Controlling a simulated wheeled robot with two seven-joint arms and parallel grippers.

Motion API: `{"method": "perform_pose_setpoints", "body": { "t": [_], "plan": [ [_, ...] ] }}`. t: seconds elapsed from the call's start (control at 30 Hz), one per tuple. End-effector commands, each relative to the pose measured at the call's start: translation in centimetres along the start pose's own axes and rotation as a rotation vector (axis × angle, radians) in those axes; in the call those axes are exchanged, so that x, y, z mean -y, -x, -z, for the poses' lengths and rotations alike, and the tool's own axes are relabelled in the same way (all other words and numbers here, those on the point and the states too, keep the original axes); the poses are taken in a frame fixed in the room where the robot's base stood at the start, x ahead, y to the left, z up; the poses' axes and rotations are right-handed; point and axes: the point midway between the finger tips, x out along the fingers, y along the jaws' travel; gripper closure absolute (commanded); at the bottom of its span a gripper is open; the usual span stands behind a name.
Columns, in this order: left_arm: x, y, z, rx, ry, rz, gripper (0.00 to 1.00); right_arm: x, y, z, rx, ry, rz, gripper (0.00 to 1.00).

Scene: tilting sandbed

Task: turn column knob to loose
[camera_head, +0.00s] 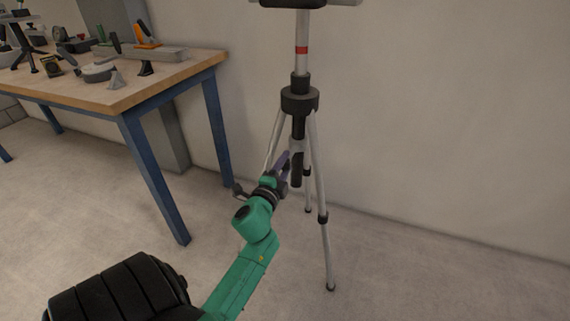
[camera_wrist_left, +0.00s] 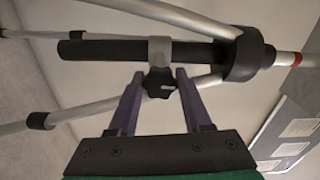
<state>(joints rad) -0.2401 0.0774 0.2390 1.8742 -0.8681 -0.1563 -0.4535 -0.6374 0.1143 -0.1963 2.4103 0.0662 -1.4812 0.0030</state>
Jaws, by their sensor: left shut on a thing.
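The tripod (camera_head: 319,190) stands on the floor by the wall, with silver legs and a black collar (camera_head: 300,100). Its silver column has a red band (camera_head: 302,50). The black lobed column knob (camera_wrist_left: 158,83) sits on a grey clamp (camera_wrist_left: 159,50) around a black tube (camera_wrist_left: 100,50) in the left wrist view. My left gripper (camera_head: 285,166) reaches the tripod below the collar. In the left wrist view its purple fingers (camera_wrist_left: 160,76) are on both sides of the knob, shut on it. In the head view the knob is hidden or too small to make out. My right gripper is not in view.
A wooden workbench (camera_head: 185,72) with blue legs stands on the left, carrying several tools. A plain wall (camera_head: 440,120) is behind the tripod. The tripod legs spread around my left gripper. The floor (camera_head: 430,275) to the right is clear.

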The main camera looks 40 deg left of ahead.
Motion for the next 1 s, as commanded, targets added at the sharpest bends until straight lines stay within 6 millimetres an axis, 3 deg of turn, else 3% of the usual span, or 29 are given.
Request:
{"method": "perform_pose_setpoints", "body": {
  "t": [0.67, 0.7, 0.73, 1.0],
  "plan": [
    [-0.16, 0.02, -0.07, 0.002, 0.068, -0.003, 1.0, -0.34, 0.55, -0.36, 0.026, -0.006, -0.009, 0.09],
    [-0.16, 0.02, -0.08, 0.002, 0.068, -0.003, 0.36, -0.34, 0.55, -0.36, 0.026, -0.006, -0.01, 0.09],
    [-0.15, 0.02, -0.07, 0.002, 0.068, -0.003, 0.24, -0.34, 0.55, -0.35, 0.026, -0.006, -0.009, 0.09],
    [-0.06, 0.01, -0.04, 0.001, 0.066, -0.001, 0.22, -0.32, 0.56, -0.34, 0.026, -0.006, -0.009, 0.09]
  ]
}}
